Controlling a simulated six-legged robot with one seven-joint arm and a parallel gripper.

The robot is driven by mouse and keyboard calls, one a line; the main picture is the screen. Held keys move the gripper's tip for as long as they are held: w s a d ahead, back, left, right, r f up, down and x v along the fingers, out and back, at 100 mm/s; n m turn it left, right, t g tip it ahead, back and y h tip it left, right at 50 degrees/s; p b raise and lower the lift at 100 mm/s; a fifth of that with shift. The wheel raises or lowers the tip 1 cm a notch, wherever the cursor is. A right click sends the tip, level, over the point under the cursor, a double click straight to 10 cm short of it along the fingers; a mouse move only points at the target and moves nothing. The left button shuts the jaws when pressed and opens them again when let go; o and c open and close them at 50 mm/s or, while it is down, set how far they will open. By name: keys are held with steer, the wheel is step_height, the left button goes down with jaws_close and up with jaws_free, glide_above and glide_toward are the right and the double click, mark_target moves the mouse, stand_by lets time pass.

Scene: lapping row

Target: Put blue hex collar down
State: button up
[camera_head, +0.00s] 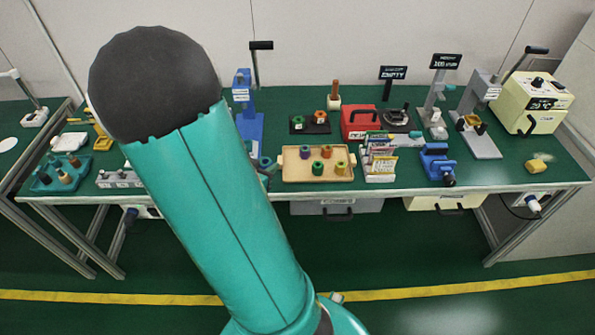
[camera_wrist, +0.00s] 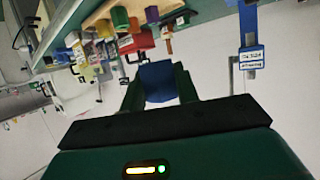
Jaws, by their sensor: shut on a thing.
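The blue hex collar (camera_wrist: 157,82) is between the two fingers of my gripper (camera_wrist: 160,84) in the wrist view. My gripper is shut on it and holds it off the bench. In the head view my teal arm hides most of the gripper and I cannot make out the collar. The wooden tray (camera_head: 290,177) stands on the bench front with several coloured collars in it. In the wrist view it shows at the top left, with a green collar (camera_wrist: 121,19) and a purple collar (camera_wrist: 152,14).
A blue press (camera_head: 247,120) stands behind the tray's left end. A black plate with two collars (camera_head: 310,128), a red box (camera_head: 359,122) and a card rack (camera_head: 378,165) are nearby. A blue vise (camera_head: 437,163) is farther right. Bare green bench (camera_head: 500,172) lies at the right front.

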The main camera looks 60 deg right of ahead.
steer(key=s+x, duration=0.1)
steer(key=x, duration=0.8)
glide_above(294, 173)
steer(key=f, duration=0.3)
steer(key=a+f, duration=0.1)
steer(key=f, duration=0.1)
steer(key=shift+f, duration=0.1)
steer(key=shift+s+d+f, duration=0.15)
steer(key=shift+d+f, duration=0.25)
steer(key=shift+f, duration=1.6)
steer(key=shift+f, duration=0.1)
steer(key=o, duration=0.7)
